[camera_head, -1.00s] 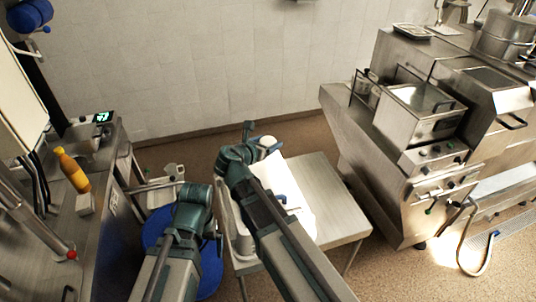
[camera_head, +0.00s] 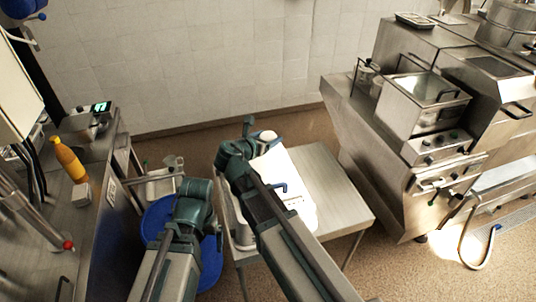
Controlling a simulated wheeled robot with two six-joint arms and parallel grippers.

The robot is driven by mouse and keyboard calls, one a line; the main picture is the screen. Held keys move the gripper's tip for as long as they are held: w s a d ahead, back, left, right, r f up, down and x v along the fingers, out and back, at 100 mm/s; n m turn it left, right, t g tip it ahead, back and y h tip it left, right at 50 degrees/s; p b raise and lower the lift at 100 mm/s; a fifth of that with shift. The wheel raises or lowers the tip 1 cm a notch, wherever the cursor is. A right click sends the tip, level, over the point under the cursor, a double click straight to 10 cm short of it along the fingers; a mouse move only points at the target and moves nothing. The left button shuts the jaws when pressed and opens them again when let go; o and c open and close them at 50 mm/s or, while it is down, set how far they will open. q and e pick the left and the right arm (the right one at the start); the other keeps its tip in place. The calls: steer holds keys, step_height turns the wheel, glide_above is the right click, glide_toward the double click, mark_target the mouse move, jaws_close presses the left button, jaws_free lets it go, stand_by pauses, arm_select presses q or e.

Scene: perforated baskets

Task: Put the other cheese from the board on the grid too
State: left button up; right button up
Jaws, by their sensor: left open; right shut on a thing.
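My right gripper (camera_head: 264,133) is shut on a small round white cheese (camera_head: 267,136), at the far end of a white board (camera_head: 288,175). I cannot tell whether the cheese is clear of the board. The board lies on a steel table (camera_head: 335,190), and my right arm hides part of it. A blue handle-like thing (camera_head: 279,187) shows over the board. My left gripper (camera_head: 217,240) is open and mostly hidden by its own arm, over a blue round bin (camera_head: 211,267). I cannot make out the grid or a cheese on it.
A pale tray (camera_head: 160,188) with a small clear cup (camera_head: 174,162) beside it stands left of the table. A steel counter on the left holds a yellow bottle (camera_head: 68,160) and a scale (camera_head: 83,122). Steel fryers (camera_head: 420,105) stand at the right. The table's right side is bare.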

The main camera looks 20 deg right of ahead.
mark_target(268, 154)
step_height(268, 154, down, 4)
steer(key=b, duration=0.4)
steer(key=shift+f, duration=0.25)
steer(key=shift+f+b, duration=0.25)
steer(key=shift+b, duration=0.2)
steer(key=o, duration=1.4)
steer(key=shift+s+r, duration=0.1)
steer(key=shift+r, duration=0.05)
